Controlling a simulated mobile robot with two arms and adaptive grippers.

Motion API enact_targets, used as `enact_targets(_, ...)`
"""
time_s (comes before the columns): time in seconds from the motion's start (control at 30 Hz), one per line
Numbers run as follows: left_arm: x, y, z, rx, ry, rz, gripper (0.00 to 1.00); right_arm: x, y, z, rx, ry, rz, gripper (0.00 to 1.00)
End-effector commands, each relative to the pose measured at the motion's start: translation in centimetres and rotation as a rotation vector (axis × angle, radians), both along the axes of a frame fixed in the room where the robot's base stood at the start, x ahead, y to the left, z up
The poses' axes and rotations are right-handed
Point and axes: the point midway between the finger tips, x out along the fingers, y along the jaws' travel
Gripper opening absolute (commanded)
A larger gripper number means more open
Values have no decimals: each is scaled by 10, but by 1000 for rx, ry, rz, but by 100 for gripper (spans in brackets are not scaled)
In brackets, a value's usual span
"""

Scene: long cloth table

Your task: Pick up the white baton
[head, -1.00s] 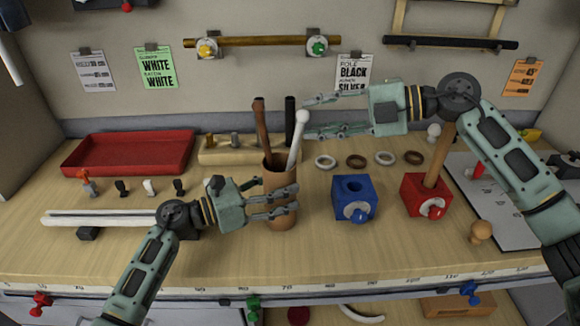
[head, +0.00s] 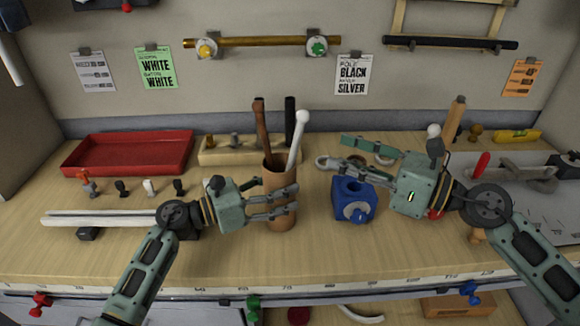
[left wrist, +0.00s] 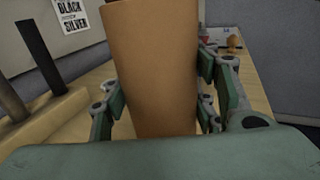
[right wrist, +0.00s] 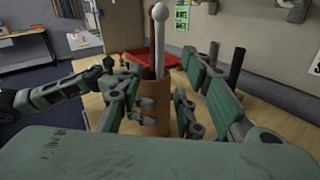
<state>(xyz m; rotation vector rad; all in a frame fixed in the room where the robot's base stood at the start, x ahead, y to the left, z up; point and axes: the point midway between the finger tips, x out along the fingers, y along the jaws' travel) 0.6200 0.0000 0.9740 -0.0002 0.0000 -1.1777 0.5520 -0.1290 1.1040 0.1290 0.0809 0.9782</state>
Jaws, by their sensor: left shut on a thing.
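The white baton (head: 299,135) stands tilted in a brown cup (head: 281,222), its round white knob up. It also shows in the right wrist view (right wrist: 160,38). A dark brown stick (head: 262,132) stands in the same cup. My left gripper (head: 294,199) is shut on the cup; in the left wrist view its fingers flank the cup (left wrist: 152,65). My right gripper (head: 334,153) is open and empty, to the right of the baton and apart from it. In the right wrist view the baton appears between its spread fingers. The baton's lower end is hidden inside the cup.
A blue block (head: 353,198) sits under the right gripper's fingers. Rings lie behind it, partly hidden. A wooden block with upright pegs (head: 212,152) and a red tray (head: 128,155) stand at the back left. The table front between the arms is clear.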

Motion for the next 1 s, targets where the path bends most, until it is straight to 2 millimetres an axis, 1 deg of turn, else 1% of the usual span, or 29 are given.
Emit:
enact_targets(0.13,0,0,0,0,1,-1,27,-5,-2,-2,-46,-81,-13,34)
enact_targets(0.27,0,0,0,0,1,-1,27,-1,5,-1,-56,-107,-17,34)
enact_targets(0.57,0,0,0,0,0,0,27,25,43,0,-54,-106,-16,34)
enact_targets(0.83,0,0,0,0,0,0,27,39,61,-1,-56,-104,-17,34)
enact_targets(1.0,0,0,0,0,0,0,27,54,82,2,-56,-105,-16,34)
